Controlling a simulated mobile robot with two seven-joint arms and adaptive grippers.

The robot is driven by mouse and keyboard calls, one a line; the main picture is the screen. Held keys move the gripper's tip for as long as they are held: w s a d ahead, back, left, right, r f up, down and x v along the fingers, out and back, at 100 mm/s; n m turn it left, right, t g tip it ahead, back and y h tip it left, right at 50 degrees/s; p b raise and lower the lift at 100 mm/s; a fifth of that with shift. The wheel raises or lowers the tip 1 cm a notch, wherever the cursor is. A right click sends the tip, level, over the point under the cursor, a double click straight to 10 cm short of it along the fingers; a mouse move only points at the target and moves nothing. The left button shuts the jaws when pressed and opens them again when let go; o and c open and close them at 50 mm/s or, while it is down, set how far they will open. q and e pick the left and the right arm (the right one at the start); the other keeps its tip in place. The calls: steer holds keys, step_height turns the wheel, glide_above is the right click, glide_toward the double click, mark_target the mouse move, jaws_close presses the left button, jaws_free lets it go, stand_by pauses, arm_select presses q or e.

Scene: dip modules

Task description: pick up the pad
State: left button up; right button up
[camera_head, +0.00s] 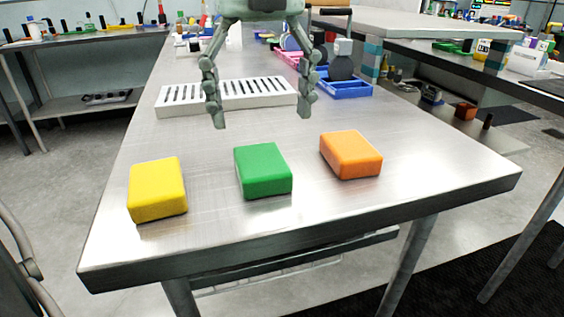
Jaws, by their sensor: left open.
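Three block-shaped pads lie apart in a row on the metal table (310,220) near its front edge. The yellow pad (157,190) is at the left, the green pad (263,170) in the middle and the orange pad (351,155) at the right. My left gripper (260,117) comes down from the top of the view. It is open and empty, with its fingers pointing down and spread wide. In the picture its fingertips are just beyond the green pad, overlapping the white rack. It touches none of the pads. My right gripper is out of view.
A white slotted rack (180,99) lies behind the pads. Blue (345,88) and pink (288,58) bins with items stand farther back on the right. The table is bare around the pads. Other benches stand at the far left and right.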

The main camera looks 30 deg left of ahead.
mark_target(261, 158)
arm_select(q)
steer(key=f, duration=0.7)
steer(key=shift+s+a, duration=0.1)
steer(key=shift+s, duration=0.15)
steer(key=shift+c, duration=0.6)
steer(key=c, duration=0.9)
